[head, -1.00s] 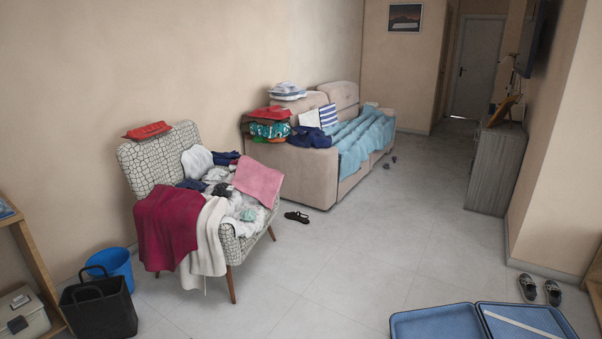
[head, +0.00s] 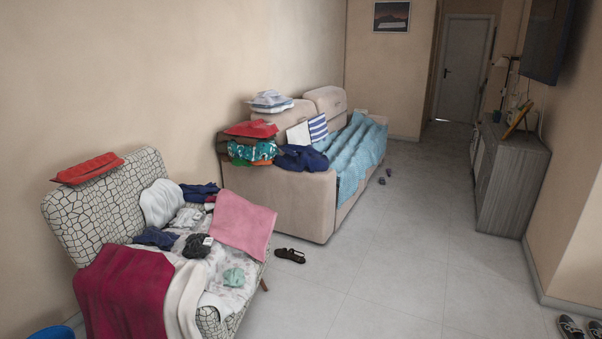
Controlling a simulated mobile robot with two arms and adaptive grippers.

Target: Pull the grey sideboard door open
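The grey sideboard (head: 512,190) stands against the right wall, some way ahead of me. Its grey wood-grain end panel faces me. Its front with the door faces left into the room and shows only as a narrow, steeply angled strip, so I cannot make out the door or its handle clearly. Neither of my grippers is in the head view.
A patterned armchair (head: 95,213) heaped with clothes stands at near left. A beige sofa (head: 290,205) with a blue throw lies beyond it. Dark sandals (head: 290,256) and grey shoes (head: 571,328) lie on the floor. The middle floor (head: 400,255) is clear.

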